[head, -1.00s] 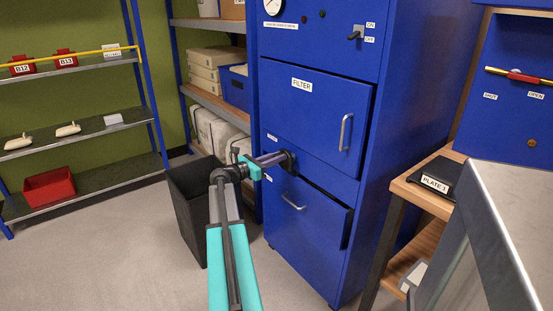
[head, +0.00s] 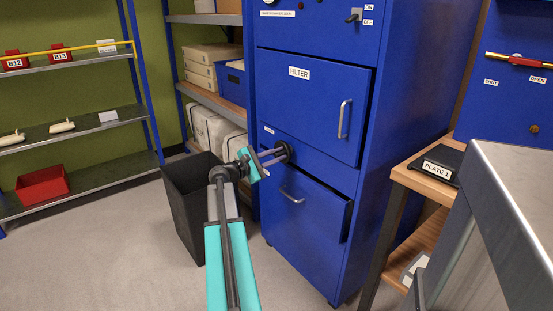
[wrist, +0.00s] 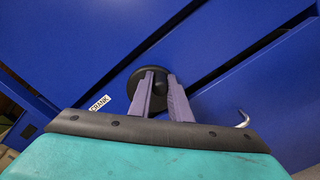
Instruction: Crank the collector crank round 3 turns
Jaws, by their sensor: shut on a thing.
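The collector crank (head: 286,150) is a dark round hub on the front of the blue cabinet, between the filter door and the lower drawer. In the wrist view the black hub (wrist: 135,88) lies just behind the fingertips, with a "CRANK" label (wrist: 99,103) to its left. My gripper (head: 277,154) reaches it from the left front. Its two purple-grey fingers, also in the wrist view (wrist: 161,75), are shut on the crank's knob, which is mostly hidden between them. The crank's exact angle is hard to tell.
The filter door (head: 308,105) is above the crank and the slightly open lower drawer (head: 300,225) is below it. A black bin (head: 190,205) stands close to the left of my arm. A wooden bench (head: 425,190) with a "PLATE 1" block (head: 438,165) is at the right.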

